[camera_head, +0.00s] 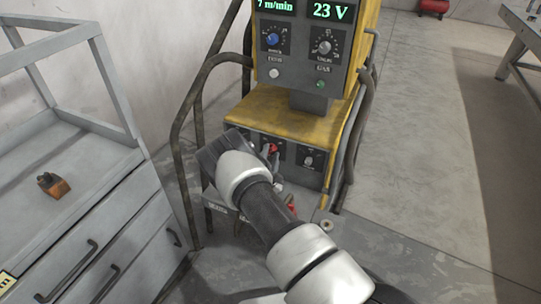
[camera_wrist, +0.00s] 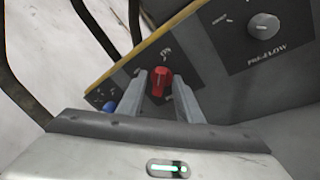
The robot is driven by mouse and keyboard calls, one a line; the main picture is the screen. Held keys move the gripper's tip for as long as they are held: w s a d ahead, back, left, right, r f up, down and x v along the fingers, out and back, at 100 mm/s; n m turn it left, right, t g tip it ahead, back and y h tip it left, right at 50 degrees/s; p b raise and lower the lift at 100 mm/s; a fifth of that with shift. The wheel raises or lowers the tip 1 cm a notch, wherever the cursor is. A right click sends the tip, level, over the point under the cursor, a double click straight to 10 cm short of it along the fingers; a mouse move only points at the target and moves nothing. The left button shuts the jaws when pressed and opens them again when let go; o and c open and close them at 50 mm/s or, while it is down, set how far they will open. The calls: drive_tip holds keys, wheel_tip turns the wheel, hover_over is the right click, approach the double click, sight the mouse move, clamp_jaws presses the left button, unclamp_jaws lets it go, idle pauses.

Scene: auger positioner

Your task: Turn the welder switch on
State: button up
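The welder (camera_head: 318,55) is a yellow and dark grey machine with lit displays reading 7 m/min and 23 V. Its red switch (camera_head: 272,148) sits on the lower dark panel. In the wrist view the red switch (camera_wrist: 159,82) stands near the "ON" lettering. My gripper (camera_wrist: 161,77) is open, with one finger on each side of the switch; small gaps show, and I cannot tell whether either finger touches it. In the head view my gripper (camera_head: 265,153) is at the lower panel, partly hidden by my wrist.
A pre-flow knob (camera_wrist: 263,27) is right of the switch, and a blue part (camera_wrist: 110,106) is left. Dark tubes (camera_head: 190,110) run beside the welder. A grey drawer cabinet (camera_head: 90,215) with an orange-brown block (camera_head: 55,185) stands left.

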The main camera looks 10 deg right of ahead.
drive_tip(key=p+v, duration=0.3)
drive_tip(key=v, duration=1.4)
drive_tip(key=shift+s, duration=0.2)
drive_tip(key=shift+r, duration=0.1)
